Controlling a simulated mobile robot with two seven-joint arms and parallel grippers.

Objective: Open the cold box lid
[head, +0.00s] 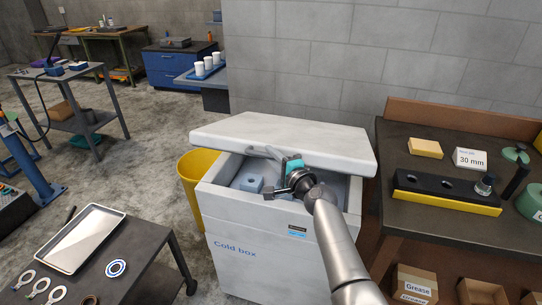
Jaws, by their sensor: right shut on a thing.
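The cold box (240,262) is a white chest with "Cold box" written on its front, standing in the middle of the head view. Its white lid (285,140) is partly raised at the front, leaving a gap above the rim. My right gripper (291,166) is at the front edge of the lid and is shut on it, near a teal piece there; my wrist hides part of the contact. Inside the box, a light blue block (252,183) shows through the gap. My left gripper is not in view.
A yellow bin (188,190) stands close against the box's left side. A dark bench (430,215) with a black-and-yellow block is at the right. A dark table (140,250) with a metal tray (85,238) is at the lower left. A grey block wall rises behind the box.

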